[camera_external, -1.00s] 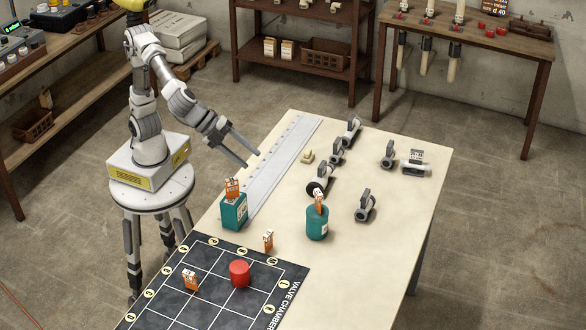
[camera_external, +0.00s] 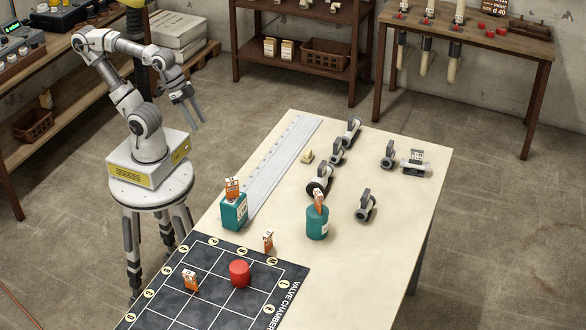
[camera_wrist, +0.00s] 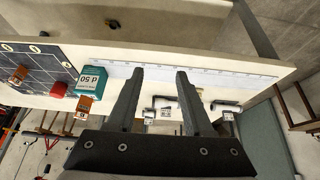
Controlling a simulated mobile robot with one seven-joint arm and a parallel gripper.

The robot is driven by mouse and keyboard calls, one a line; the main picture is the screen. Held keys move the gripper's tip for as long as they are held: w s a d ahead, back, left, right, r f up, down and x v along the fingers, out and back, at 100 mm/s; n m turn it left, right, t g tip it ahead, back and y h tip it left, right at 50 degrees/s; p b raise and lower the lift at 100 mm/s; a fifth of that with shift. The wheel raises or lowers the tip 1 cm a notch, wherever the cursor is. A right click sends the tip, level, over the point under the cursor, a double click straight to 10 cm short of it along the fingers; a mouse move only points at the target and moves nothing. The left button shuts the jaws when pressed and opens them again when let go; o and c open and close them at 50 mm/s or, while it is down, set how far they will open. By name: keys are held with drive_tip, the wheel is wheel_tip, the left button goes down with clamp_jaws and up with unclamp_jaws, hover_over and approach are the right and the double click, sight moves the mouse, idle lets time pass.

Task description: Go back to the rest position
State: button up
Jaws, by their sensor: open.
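My gripper (camera_external: 188,109) is open and empty. It hangs in the air at the left of the table, above the floor and clear of the table edge, with its fingers pointing down. My arm is folded back over its base. In the wrist view my two dark fingers (camera_wrist: 160,72) stand apart with nothing between them.
The worktable (camera_external: 370,270) bears a grey ruled strip (camera_external: 270,180), a teal box (camera_external: 234,212), a teal bottle (camera_external: 317,222), several pipe valves (camera_external: 366,206), and a dark grid mat (camera_external: 215,275) with a red cylinder (camera_external: 240,273). Shelves and a side bench (camera_external: 470,28) stand behind.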

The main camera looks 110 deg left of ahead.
wheel_tip(320, 180, up, 18)
drive_tip(key=p, duration=1.6)
